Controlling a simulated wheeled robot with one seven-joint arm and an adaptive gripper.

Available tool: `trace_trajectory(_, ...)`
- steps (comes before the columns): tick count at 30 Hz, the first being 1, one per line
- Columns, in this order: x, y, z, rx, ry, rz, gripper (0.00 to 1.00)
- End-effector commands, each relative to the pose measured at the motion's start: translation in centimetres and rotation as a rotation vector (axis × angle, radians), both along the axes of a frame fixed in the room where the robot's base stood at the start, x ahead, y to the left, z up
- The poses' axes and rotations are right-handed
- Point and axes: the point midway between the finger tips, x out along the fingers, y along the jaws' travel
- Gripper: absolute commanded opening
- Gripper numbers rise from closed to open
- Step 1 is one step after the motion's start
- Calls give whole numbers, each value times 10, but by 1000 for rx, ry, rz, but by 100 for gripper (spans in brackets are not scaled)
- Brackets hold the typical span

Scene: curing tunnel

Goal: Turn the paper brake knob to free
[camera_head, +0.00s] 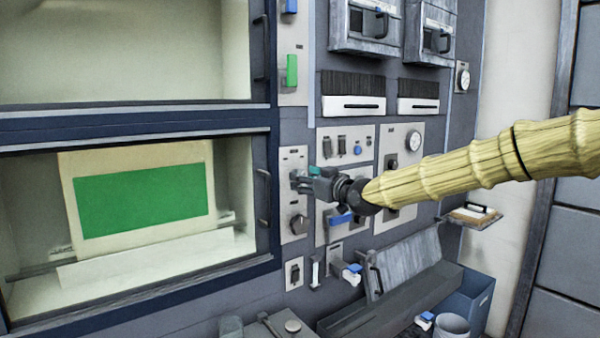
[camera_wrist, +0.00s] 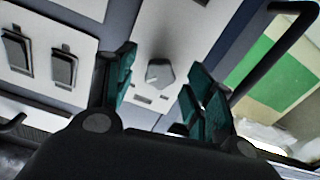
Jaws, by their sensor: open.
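My gripper (camera_head: 304,180) is in front of the narrow light panel (camera_head: 291,160) beside the lower window. In the wrist view its teal-padded fingers (camera_wrist: 160,84) are open and apart. A grey faceted knob (camera_wrist: 160,72) on a pale panel shows between the fingertips. I cannot tell whether the fingers touch it. In the head view the gripper hides the panel's upper part where it works. A second dark knob (camera_head: 298,223) sits lower on the same panel. The labels are too small to read, so I cannot tell which knob is named paper brake.
The window's vertical handle (camera_head: 263,197) stands out just left of the panel, and shows in the wrist view (camera_wrist: 285,50). Rocker switches (camera_wrist: 40,58) lie on a neighbouring panel. A blue-handled valve (camera_head: 350,272) and tilted metal cover (camera_head: 405,262) are below.

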Motion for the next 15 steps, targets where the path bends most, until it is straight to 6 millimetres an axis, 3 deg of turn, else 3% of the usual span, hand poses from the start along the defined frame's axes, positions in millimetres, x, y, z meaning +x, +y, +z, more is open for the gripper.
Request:
trace_trajectory(9, 24, 16, 4, 1, -2, -3, 54)
trace_trajectory(15, 28, 18, 2, 1, -1, -4, 54)
